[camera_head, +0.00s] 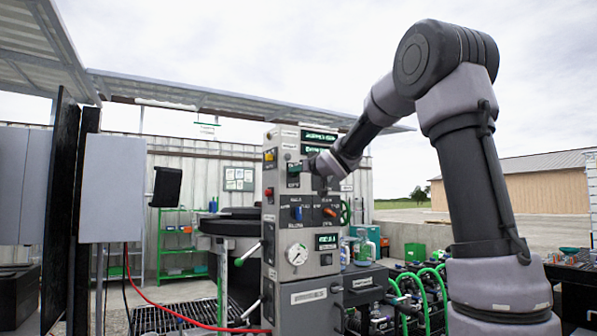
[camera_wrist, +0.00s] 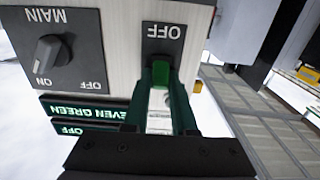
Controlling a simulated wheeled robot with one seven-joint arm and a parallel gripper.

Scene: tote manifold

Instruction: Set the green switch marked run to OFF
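The green switch (camera_wrist: 160,73) sits on a black plate with the word OFF, upside down in the wrist view. Any run marking is not visible, and the lever's setting is hard to read. My gripper (camera_wrist: 161,82) has its two dark green fingers on either side of the switch. The fingers are close together and the switch fills the gap at their tips. In the head view my gripper (camera_head: 306,169) is at the upper part of the grey control panel (camera_head: 285,205), and the switch's black plate (camera_head: 293,174) shows just left of it.
A black MAIN rotary knob (camera_wrist: 50,52) is beside the switch, its pointer toward ON. Lit green signs (camera_wrist: 85,112) lie near it. Lower on the panel are a blue switch (camera_head: 298,213), an orange knob (camera_head: 329,212) and a gauge (camera_head: 297,254). A grey box (camera_head: 113,188) stands left.

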